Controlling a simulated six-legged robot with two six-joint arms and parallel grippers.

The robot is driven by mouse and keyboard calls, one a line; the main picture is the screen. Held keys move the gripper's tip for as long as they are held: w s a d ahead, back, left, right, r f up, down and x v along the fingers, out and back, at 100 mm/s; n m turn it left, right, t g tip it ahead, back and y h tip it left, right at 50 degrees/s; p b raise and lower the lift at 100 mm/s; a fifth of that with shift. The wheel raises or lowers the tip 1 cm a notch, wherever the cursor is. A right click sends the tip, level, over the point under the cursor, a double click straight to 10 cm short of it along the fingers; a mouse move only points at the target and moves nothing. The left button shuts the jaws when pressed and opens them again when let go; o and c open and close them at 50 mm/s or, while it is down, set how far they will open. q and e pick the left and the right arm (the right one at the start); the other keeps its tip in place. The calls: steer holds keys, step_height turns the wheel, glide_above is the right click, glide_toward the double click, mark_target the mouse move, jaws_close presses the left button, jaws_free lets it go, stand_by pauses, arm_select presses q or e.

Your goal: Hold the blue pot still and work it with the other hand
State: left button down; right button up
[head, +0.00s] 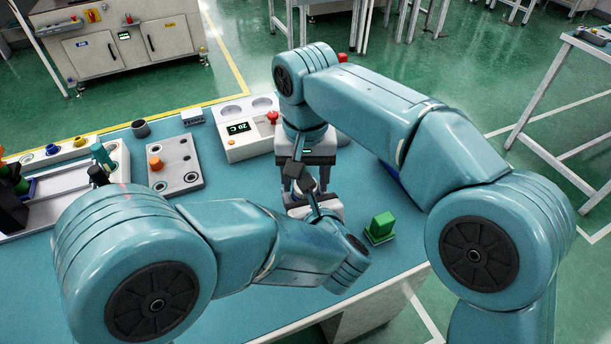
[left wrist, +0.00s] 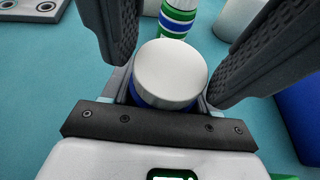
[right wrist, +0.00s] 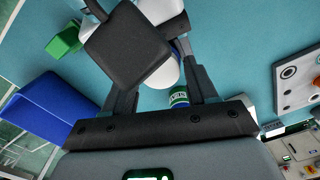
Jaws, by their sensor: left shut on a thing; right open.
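The blue pot (left wrist: 165,98) shows in the left wrist view as a round body under a white top, between the jaws of my left gripper (head: 299,178). That gripper is shut on the pot. In the right wrist view a white rounded part (right wrist: 168,74), probably the pot's top, shows partly behind a dark block. My right gripper (head: 306,190) is open and points down over the same spot from the far side. Whether its fingers touch the pot cannot be told. In the head view the arms and gripper parts hide the pot.
A green block (head: 383,223) stands at right on the table. A blue bin (right wrist: 42,108) is nearby. A striped cylinder (left wrist: 177,20) stands just beyond the pot. A grey plate with an orange knob (head: 156,163) and a white control box (head: 245,146) are at left and back.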

steer(key=shift+f, duration=0.2)
steer(key=c, duration=0.9)
steer(key=n, duration=0.6)
steer(key=shift+n, duration=0.4)
